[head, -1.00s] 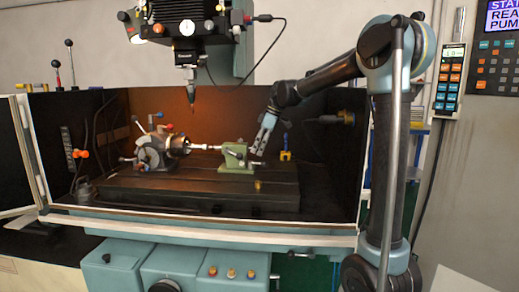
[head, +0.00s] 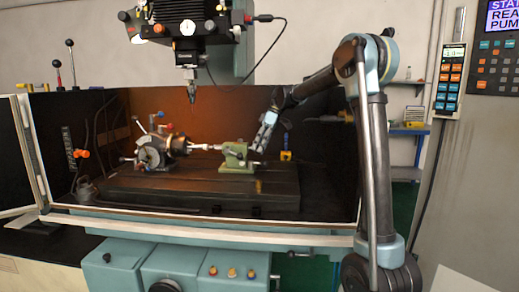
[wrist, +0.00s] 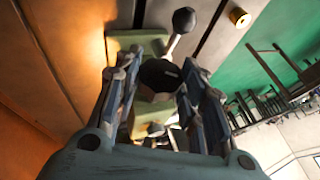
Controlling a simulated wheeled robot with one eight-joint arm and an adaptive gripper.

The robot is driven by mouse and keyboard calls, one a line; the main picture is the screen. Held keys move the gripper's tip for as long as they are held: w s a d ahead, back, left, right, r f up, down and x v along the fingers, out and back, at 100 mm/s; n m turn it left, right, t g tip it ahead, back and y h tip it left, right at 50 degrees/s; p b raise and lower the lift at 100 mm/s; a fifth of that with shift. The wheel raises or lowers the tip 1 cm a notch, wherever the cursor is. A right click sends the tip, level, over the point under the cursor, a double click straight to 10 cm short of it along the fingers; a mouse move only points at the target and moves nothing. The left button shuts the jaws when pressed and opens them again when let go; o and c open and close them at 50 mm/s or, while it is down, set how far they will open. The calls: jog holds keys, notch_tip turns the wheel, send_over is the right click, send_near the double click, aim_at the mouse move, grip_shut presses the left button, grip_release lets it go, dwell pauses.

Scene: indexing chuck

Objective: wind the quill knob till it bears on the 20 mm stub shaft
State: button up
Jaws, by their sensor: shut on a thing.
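The green tailstock (head: 237,160) stands on the dark machine table, right of the chuck (head: 172,143). The pale stub shaft (head: 205,147) lies level between chuck and tailstock; whether the quill's tip touches it is too small to tell. My gripper (head: 262,146) comes down from the upper right to the tailstock's right end. In the wrist view the black round quill knob (wrist: 160,76) sits between my two fingers, with the green tailstock body (wrist: 124,42) behind it. My gripper is shut on the knob. The fingers hide the knob in the head view.
A lever with a black ball end (wrist: 184,20) sticks out from the tailstock close to my fingers. The spindle head (head: 188,50) hangs above the chuck. The enclosure's front rail (head: 200,230) edges the table. A yellow-and-blue item (head: 286,153) stands at the back right.

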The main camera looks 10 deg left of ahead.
jog(key=shift+w+f+m+g, duration=0.1)
jog(key=shift+w+m+g, duration=0.05)
jog(key=shift+g, duration=0.5)
jog(key=shift+w+m+g, duration=0.15)
jog(key=shift+g, duration=0.5)
jog(key=o, duration=1.1)
notch_tip(320, 180, up, 10)
jog(key=shift+f, duration=0.1)
